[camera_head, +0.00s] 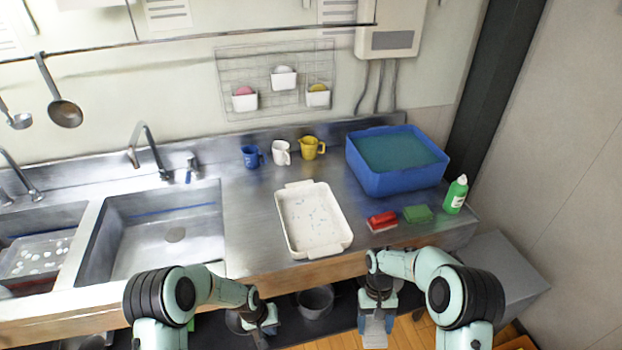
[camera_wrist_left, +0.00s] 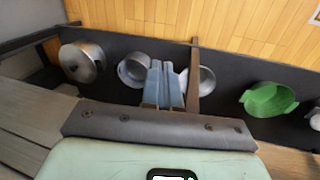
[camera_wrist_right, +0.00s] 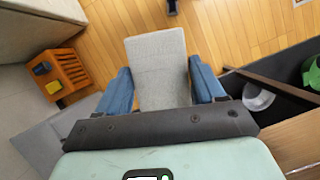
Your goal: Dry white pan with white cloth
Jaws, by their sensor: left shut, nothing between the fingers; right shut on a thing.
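The white pan (camera_head: 297,248) is a shallow rectangular dish lying on the steel counter, with small dark specks or drops on its inner floor. My right gripper (camera_head: 378,320) is below and to the right of the pan, in front of the counter edge. It is shut on a flat, pale grey-white cloth (camera_wrist_right: 158,70), which fills the space between its blue fingers and also shows in the head view (camera_head: 374,339). My left gripper (camera_head: 265,330) is in front of the counter, below the pan in the picture. Its blue fingers (camera_wrist_left: 163,85) are together and empty.
Right of the pan lie a red sponge (camera_head: 382,221) and a green sponge (camera_head: 418,213), near a green bottle (camera_head: 456,195). A blue water-filled tub (camera_head: 400,183) and several cups stand behind. A sink (camera_head: 150,235) is left. Pots sit on the shelf below.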

